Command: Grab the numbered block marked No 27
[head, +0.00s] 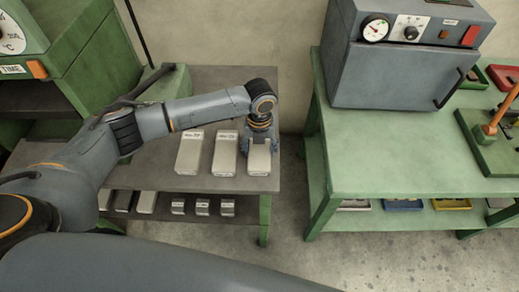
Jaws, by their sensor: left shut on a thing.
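Three pale numbered blocks stand in a row on the grey top of the left table (225,77). Two are in the open: a left block (190,153) and a middle block (226,154). Their labels are too small to read with certainty. My left gripper (259,141) points down and is shut on the right block (259,160), at its far end. The gripper hides that block's label, so I cannot tell its number. The block appears to be on or just above the table. My right gripper is not in view.
A lower shelf holds several smaller blocks (203,207). To the right, past a floor gap, a green bench (400,165) carries a grey oven (400,70) with a gauge. Coloured trays (403,204) sit beneath. A green machine (75,45) stands at the left.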

